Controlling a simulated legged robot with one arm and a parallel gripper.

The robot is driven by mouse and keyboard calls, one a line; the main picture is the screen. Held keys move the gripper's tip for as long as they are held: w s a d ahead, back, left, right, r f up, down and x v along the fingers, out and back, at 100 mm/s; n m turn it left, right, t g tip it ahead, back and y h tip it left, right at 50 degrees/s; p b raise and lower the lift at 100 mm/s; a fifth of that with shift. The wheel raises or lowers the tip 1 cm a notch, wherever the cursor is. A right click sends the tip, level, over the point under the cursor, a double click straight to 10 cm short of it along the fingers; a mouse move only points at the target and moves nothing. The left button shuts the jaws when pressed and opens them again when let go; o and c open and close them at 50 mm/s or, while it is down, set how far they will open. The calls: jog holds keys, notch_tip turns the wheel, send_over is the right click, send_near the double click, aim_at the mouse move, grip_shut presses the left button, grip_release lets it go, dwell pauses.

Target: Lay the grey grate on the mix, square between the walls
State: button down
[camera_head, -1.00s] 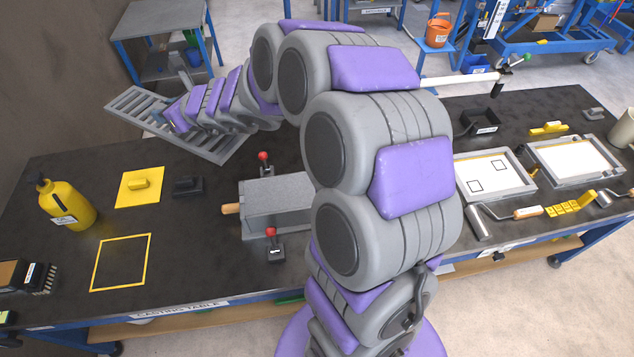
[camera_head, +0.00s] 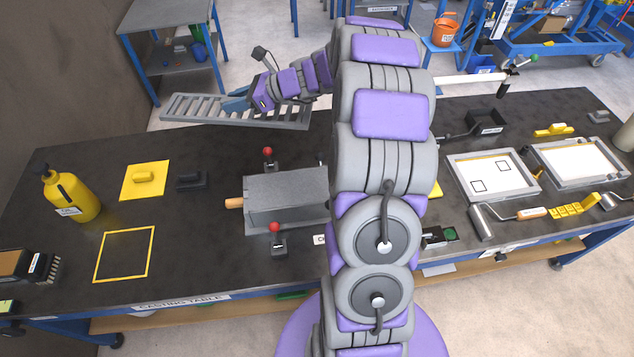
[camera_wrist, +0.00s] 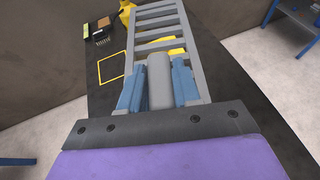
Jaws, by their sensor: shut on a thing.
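The grey grate (camera_head: 285,119) is a ladder-like slatted frame held up in the air past the table's back edge. My gripper (camera_head: 236,102) is shut on its middle part. In the wrist view the grate (camera_wrist: 207,68) runs away from my gripper (camera_wrist: 159,82), whose blue fingers close on a grey block at the grate. The grey mould box (camera_head: 285,198) stands on the table between two red-knobbed clamps (camera_head: 267,155). Its top looks flat and grey, level near the walls. My arm hides its right end. The grate is well apart from the mould.
A yellow bottle (camera_head: 72,196), a yellow float (camera_head: 145,180), a black block (camera_head: 192,179) and a yellow taped square (camera_head: 124,254) lie on the left of the casting table. White-filled trays (camera_head: 492,176), a roller and tools lie on the right.

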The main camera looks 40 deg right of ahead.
jog(key=s+d+f+n+g+y, duration=0.1)
jog(key=s+d+f+n, duration=0.1)
jog(key=s+d+f, duration=0.6)
jog(key=s+d+f+n+g+y, duration=0.15)
jog(key=s+d+f, duration=0.3)
jog(key=s, duration=0.45)
jog(key=b, duration=0.2)
send_over(316, 184)
jog(key=shift+m, duration=0.25)
jog(key=f, duration=0.6)
jog(key=shift+a+f, duration=0.2)
jog(key=shift+a, duration=0.1)
jog(key=f, duration=0.1)
jog(key=d+f, duration=0.1)
jog(key=f, duration=0.1)
jog(key=shift+d+f+g, duration=0.25)
jog(key=shift+d+f, duration=0.05)
jog(key=shift+a+f, duration=0.1)
jog(key=shift+f, duration=0.2)
jog(key=shift+a+r, duration=0.1)
jog(key=shift+a, duration=0.5)
jog(key=c, duration=1.2)
grip_release()
jog(key=shift+d, duration=0.1)
jog(key=o, duration=0.4)
jog(key=shift+d, duration=0.4)
jog(key=shift+a, duration=0.1)
jog(key=shift+a, duration=0.2)
